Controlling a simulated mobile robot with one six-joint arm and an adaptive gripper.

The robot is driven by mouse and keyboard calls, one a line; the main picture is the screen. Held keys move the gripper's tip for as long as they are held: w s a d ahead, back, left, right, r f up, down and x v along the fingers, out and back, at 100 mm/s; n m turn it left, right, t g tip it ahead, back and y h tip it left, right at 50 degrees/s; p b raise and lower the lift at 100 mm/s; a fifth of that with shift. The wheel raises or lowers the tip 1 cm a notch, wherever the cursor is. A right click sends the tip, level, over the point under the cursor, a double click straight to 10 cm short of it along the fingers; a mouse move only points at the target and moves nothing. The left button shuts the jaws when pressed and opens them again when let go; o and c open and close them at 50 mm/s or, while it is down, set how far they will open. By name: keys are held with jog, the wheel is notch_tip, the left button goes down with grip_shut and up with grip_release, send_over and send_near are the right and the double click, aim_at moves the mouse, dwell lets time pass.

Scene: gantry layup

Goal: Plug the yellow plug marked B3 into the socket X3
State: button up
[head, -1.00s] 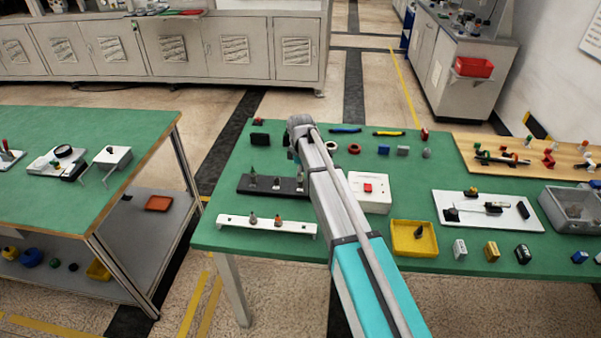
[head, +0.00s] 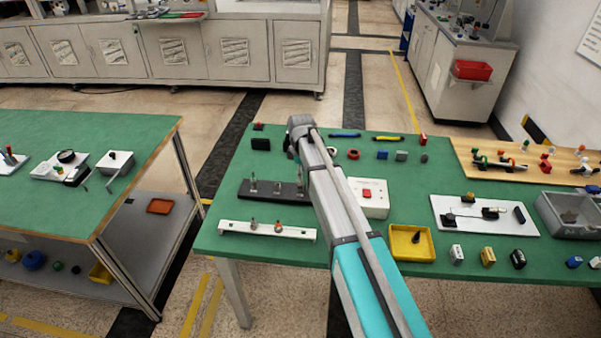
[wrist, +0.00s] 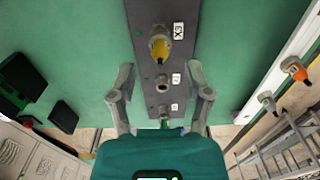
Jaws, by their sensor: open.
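The yellow plug (wrist: 160,48) stands on the dark socket strip (wrist: 147,12) in the wrist view, at the socket beside the label reading X3 (wrist: 178,31). I see it nearly end-on, so I cannot tell how deep it sits, and its B3 mark is not readable. My gripper (wrist: 160,72) is open, its fingers spread on either side of the strip, just short of the plug and apart from it. Two more metal sockets lie along the strip toward me. In the head view the strip (head: 240,189) shows left of my arm; the arm hides the plug.
A white rail (head: 290,233) with a grey plug and an orange-marked plug stands in front of the strip. A white box with a red button (head: 379,207) and a yellow tray (head: 398,251) are to the right. Black blocks (wrist: 63,117) lie left in the wrist view.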

jog(key=shift+r+p, duration=2.55)
jog(key=shift+r, duration=0.2)
jog(key=shift+d, duration=0.1)
jog(key=s+d+m, duration=1.7)
jog(key=s+d, duration=0.7)
jog(key=s, duration=0.2)
jog(key=shift+m, duration=0.3)
